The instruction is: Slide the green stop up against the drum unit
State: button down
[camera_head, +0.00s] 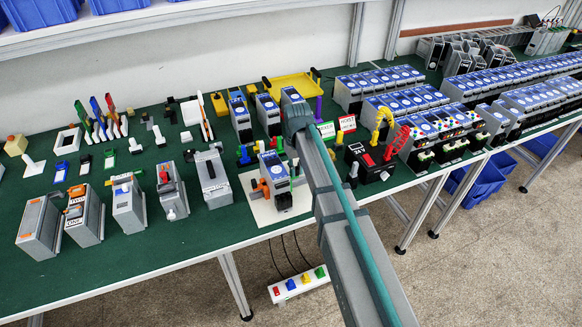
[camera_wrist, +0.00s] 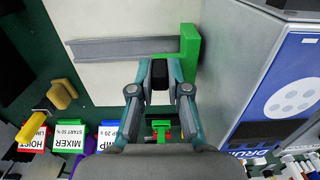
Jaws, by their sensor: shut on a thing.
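The green stop (camera_wrist: 190,50) is an upright green block at the right end of a grey rail (camera_wrist: 115,49) on a white plate (camera_wrist: 105,85), seen in the wrist view. My gripper (camera_wrist: 159,68) is at the stop, shut on its green part, though the fingers and a black pad partly hide the contact. The drum unit (camera_wrist: 270,90), grey with a blue face and partly cropped, stands to the right of the stop. In the head view my arm hides the fingertips and the stop.
Red and green label signs (camera_wrist: 72,137) and a yellow part (camera_wrist: 63,93) stand at the left of the wrist view. In the head view, a unit with orange parts (camera_head: 272,165) stands beside my arm, a black box (camera_head: 370,160) to its right, and grey units (camera_head: 130,205) at left.

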jog(key=shift+s+a, duration=0.15)
jog(key=shift+a, duration=0.3)
jog(key=c, duration=1.1)
grip_release()
jog(key=shift+d, duration=0.1)
jog(key=shift+r, duration=0.15)
notch_tip(320, 180, up, 12)
jog(key=shift+f, duration=0.1)
